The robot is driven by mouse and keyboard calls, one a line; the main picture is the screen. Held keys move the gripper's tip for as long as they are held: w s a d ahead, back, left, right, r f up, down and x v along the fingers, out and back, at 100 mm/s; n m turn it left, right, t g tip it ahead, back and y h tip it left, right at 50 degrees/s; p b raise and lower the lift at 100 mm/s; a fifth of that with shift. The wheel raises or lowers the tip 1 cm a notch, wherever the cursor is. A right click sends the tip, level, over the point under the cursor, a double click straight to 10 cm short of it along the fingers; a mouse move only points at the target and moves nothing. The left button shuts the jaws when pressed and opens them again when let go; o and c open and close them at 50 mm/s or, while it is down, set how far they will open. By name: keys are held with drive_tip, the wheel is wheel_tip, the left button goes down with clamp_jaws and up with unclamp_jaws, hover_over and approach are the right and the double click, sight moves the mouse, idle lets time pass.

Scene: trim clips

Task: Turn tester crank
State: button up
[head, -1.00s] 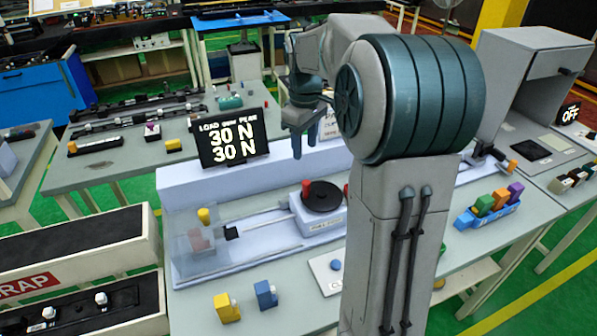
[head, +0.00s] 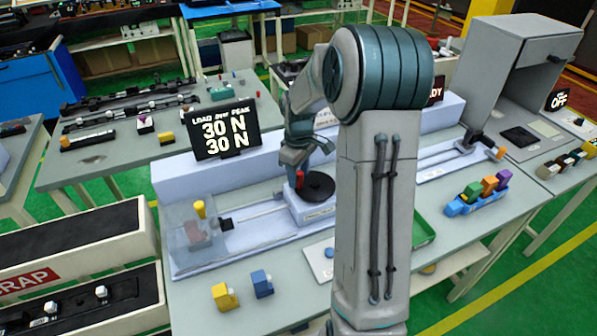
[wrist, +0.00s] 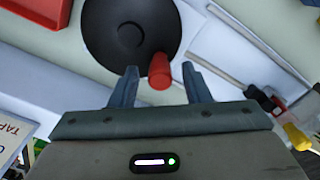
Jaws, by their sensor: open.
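The tester's crank is a black disc (head: 321,187) on a pale base, with an upright red handle (head: 300,179) at its rim. My gripper (head: 297,168) is over the disc's left side, by the handle. In the wrist view the red handle (wrist: 159,72) stands between the tips of my open gripper (wrist: 160,84), with gaps visible on both sides. The black disc (wrist: 128,35) lies just beyond the fingertips. The tester's display (head: 226,131) reads 30 N for both load and peak.
A clear guard box (head: 195,240) with a yellow-topped part stands at the tester's left end. A yellow block (head: 225,296) and a blue block (head: 262,283) sit at the front. A blue rack (head: 477,203) of coloured clips is at right. My arm hides the tester's middle right.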

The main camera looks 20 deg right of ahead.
drive_tip(key=shift+f, duration=0.2)
clamp_jaws()
drive_tip(key=shift+w, duration=0.1)
